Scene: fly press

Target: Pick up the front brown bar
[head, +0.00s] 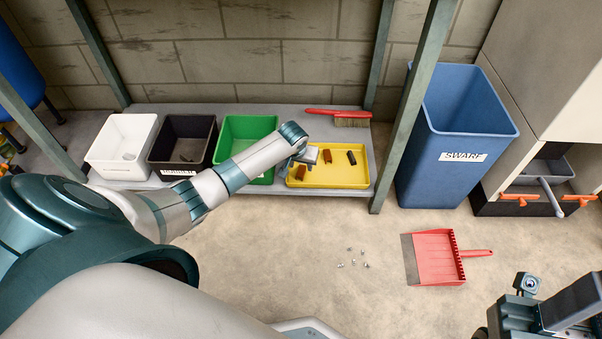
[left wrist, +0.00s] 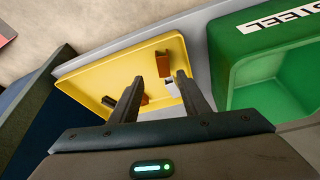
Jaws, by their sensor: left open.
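The front brown bar (head: 300,172) lies in the yellow tray (head: 328,184), near its front left corner. In the left wrist view the same bar (left wrist: 163,63) is beyond my fingertips, against the tray's wall. A second brown bar (head: 327,156) lies farther back in the tray; it also shows beside a finger in the left wrist view (left wrist: 144,99). A black bar (head: 351,158) lies right of it. My left gripper (left wrist: 159,79) is open and empty above the tray, its fingers pointing toward the front bar. My right gripper's dark body (head: 530,318) is at the bottom right; its fingertips do not show.
A green bin (head: 232,128), a black bin (head: 182,126) and a white bin (head: 122,132) stand left of the tray on the grey shelf. A red brush (head: 338,112) lies behind it. Shelf posts and a blue swarf bin (head: 452,180) stand right. A red dustpan (head: 436,256) is on the floor.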

